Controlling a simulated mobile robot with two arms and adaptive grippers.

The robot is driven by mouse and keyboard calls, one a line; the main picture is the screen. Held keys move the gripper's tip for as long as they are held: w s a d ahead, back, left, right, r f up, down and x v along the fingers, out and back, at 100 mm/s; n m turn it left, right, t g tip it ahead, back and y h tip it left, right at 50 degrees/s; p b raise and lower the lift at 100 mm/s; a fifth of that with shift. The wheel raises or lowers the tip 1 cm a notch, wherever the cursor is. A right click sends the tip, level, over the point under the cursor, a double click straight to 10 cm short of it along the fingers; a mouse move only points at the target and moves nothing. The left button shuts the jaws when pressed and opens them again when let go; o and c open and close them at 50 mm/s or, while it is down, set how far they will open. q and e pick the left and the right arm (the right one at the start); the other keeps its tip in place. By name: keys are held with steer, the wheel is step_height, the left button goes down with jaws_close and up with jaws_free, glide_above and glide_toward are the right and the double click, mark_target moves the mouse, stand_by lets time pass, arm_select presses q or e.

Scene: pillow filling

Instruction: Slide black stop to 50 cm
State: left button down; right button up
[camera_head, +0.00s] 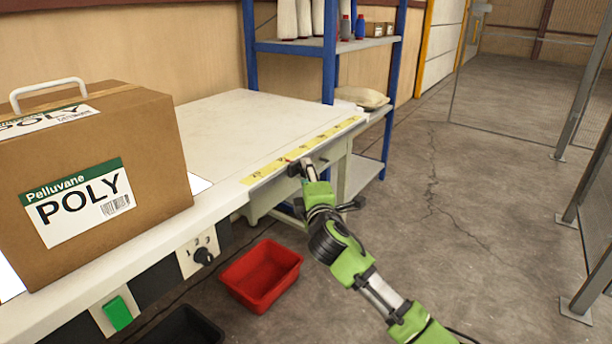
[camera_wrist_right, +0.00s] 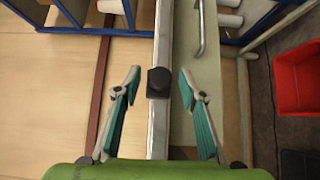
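The black stop (camera_wrist_right: 158,82) is a small dark block on a pale rail (camera_wrist_right: 160,130) in the right wrist view. My right gripper (camera_wrist_right: 159,72) is open, with one teal-padded finger on each side of the stop and a visible gap to both. In the head view my right gripper (camera_head: 302,168) is at the front edge of the white table, beside the yellow scale strip (camera_head: 325,136). The stop cannot be clearly told from the dark fingers there, and the scale's numbers are too small to read. My left gripper is not in view.
A large cardboard box (camera_head: 150,150) labelled POLY stands on the left of the table (camera_head: 240,115). A red bin (camera_head: 262,275) is on the floor below. A panel with a knob (camera_head: 203,256) and a green button (camera_head: 118,313) are under the edge. A blue shelf (camera_head: 330,60) stands behind.

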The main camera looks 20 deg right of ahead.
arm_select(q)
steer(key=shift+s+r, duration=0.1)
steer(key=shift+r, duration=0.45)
arm_select(e)
steer(key=shift+w+d, duration=0.1)
steer(key=shift+w, duration=0.75)
